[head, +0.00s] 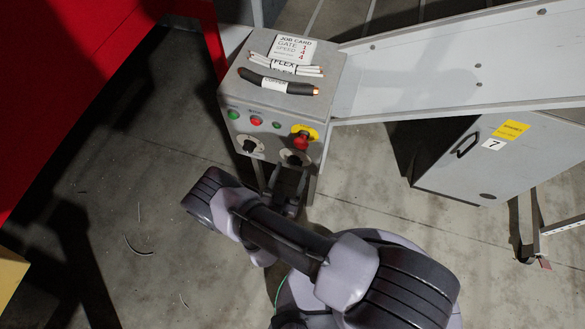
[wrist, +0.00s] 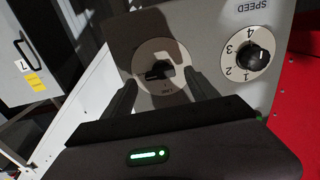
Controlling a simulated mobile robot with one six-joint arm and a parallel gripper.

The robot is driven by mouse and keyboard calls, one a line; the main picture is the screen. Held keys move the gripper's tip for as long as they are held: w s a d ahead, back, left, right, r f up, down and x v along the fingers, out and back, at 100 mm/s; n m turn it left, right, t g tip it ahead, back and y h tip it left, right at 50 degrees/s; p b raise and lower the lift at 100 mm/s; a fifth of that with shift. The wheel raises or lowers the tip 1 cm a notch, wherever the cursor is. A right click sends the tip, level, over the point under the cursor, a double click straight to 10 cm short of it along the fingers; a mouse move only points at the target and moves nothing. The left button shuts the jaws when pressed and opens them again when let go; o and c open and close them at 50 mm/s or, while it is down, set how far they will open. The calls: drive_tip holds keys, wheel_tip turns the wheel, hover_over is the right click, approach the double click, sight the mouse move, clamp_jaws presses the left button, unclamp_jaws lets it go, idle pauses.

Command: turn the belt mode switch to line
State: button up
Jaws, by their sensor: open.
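The belt mode switch (wrist: 158,71) is a black knob on a round pale plate on the front of the grey control box. In the head view it (head: 295,157) is low on the right of the panel, partly hidden by my gripper. The small lettering on its plate is too small to read. My gripper (wrist: 163,80) is open and empty, facing the panel. Its fingers show on either side of the knob, apart from it in the picture. In the head view my gripper (head: 289,180) is just below the switch.
The speed dial (wrist: 257,56), numbered 1 to 4, sits beside the switch. A red emergency button (head: 301,139) on yellow is just above it. A job card (head: 292,47) and cable pieces (head: 278,83) lie on the box top. A grey cabinet (head: 460,165) stands to the right.

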sight(295, 162)
drive_tip(key=shift+x, duration=1.15)
drive_tip(key=c, duration=1.4)
drive_tip(key=shift+n, duration=0.3)
drive_tip(key=n+b, duration=0.1)
drive_tip(key=n, duration=0.7)
drive_tip(key=shift+a, duration=0.15)
drive_tip(key=n+b, duration=0.2)
drive_tip(key=n, duration=0.7)
drive_tip(key=shift+n, duration=0.3)
